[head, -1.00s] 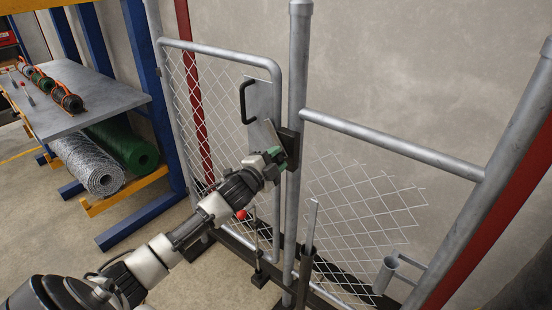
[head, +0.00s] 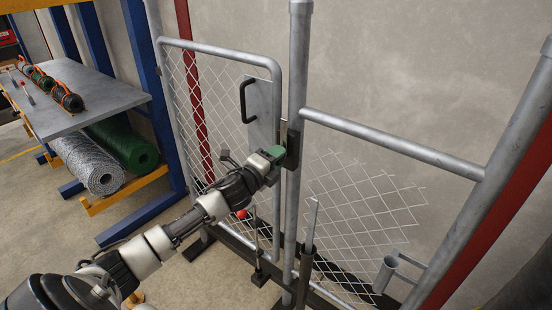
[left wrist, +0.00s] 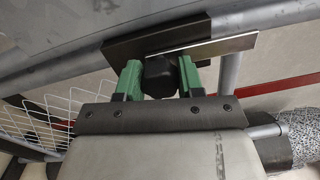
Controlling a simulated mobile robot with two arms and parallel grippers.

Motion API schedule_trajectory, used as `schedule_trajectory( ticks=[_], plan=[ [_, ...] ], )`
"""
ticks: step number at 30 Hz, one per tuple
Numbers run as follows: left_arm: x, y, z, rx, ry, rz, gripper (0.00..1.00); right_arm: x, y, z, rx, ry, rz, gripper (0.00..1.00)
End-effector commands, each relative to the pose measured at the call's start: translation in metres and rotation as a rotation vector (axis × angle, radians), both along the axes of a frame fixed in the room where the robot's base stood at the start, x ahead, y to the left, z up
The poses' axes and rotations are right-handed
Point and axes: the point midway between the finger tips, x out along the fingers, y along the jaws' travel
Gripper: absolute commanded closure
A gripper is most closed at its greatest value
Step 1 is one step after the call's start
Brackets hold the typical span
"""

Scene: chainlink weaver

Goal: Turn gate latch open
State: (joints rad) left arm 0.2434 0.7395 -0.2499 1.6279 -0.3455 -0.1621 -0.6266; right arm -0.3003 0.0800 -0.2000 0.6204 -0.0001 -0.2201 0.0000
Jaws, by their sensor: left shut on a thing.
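The gate latch shows at the middle post in the head view, with a dark backing plate (head: 293,148) and a flat metal lever (head: 284,129) standing about upright. My left gripper (head: 277,154) is at the latch, its green fingers hiding part of it. In the left wrist view the two green fingers (left wrist: 160,80) are shut on the black latch knob (left wrist: 160,76), one on each side. The lever (left wrist: 205,47) runs across just beyond the knob, over the dark plate (left wrist: 150,38). The gate panel (head: 222,52) with its black handle (head: 245,100) stands left of the post. My right gripper is not in view.
A metal post (head: 297,60) and a rail (head: 390,146) with torn mesh (head: 365,205) stand right of the latch. A red-topped rod (head: 241,214) is below my arm. A shelf (head: 100,98) with wire rolls stands at the left.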

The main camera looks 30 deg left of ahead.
Motion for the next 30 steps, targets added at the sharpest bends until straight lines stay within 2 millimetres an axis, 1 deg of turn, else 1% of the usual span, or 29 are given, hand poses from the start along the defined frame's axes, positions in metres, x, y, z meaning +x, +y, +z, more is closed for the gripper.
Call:
schedule_trajectory(
  ticks=[13, 14, 15, 18, 26, 30],
  plan=[
    [-0.0001, -0.0001, -0.0005, 0.015, 0.000, 0.000, 1.00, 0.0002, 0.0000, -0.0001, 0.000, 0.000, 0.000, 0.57],
    [-0.0001, -0.0001, -0.0005, 0.015, 0.000, 0.000, 0.58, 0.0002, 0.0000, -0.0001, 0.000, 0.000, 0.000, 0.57],
    [-0.0001, 0.0000, -0.0005, 0.015, 0.000, 0.000, 0.52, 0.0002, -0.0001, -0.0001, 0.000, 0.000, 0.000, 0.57],
    [-0.0001, 0.0000, -0.0004, 0.014, 0.000, 0.000, 0.37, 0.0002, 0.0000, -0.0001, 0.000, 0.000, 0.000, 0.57],
    [-0.0005, 0.0000, -0.0004, 0.012, 0.000, 0.000, 0.37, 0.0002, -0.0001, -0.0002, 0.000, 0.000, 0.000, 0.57],
    [-0.0075, 0.0008, -0.0022, 0.012, 0.001, 0.000, 0.37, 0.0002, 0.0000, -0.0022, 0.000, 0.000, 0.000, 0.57]
  ],
)
